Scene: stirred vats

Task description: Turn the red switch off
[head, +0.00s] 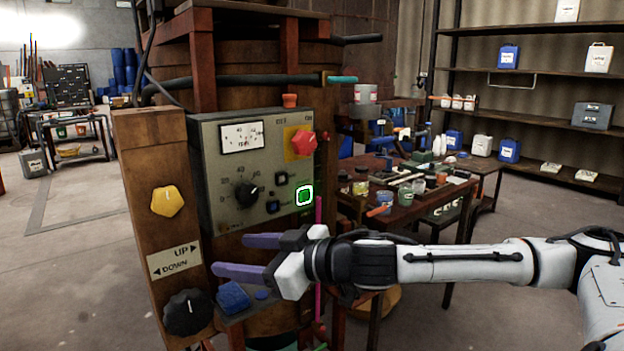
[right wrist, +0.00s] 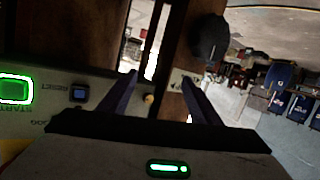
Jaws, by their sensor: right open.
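The red switch (head: 303,142) is a red knob on a yellow plate at the upper right of the grey control panel (head: 225,150). The switch itself does not show in the right wrist view. My right gripper (head: 230,256) has purple fingers and reaches in from the right, in front of the panel's lower edge, below and left of the red switch. It is open, with nothing seen between its fingers (right wrist: 160,95). My left gripper is not in view.
A lit green button (head: 305,195) sits below the switch; it also shows in the right wrist view (right wrist: 15,90). A black dial (head: 245,194), yellow knob (head: 167,201) and dark knob (head: 187,312) are left. A cluttered table (head: 425,205) stands behind my right arm.

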